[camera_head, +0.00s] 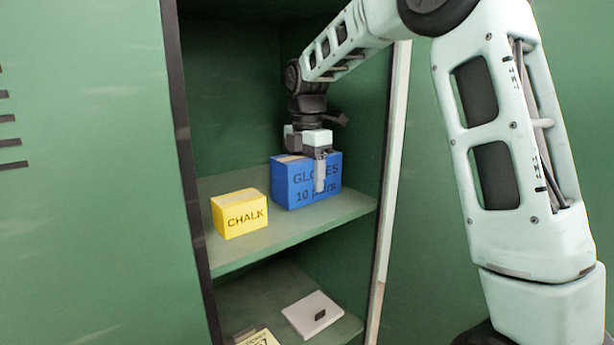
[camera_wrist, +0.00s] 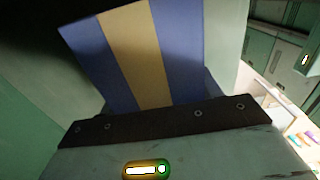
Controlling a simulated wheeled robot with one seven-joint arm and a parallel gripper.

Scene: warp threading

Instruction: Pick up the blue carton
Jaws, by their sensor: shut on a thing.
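The blue carton (camera_head: 290,190), marked "GLOVES 10 pairs", is on the upper shelf of a green locker in the head view, at or very near the shelf surface. My gripper (camera_head: 319,172) comes down over it from above and is shut on it, with one pale finger in front of its lettered face. The other finger is hidden. In the wrist view the top of the blue carton (camera_wrist: 180,45) shows a tan strip down its middle, close beyond the gripper's body.
A yellow carton (camera_head: 239,214) marked "CHALK" stands left of the blue one on the same shelf (camera_head: 290,232). A white flat item (camera_head: 312,316) with a small dark piece lies on the lower shelf. The locker's side walls and post (camera_head: 392,180) stand close to the right.

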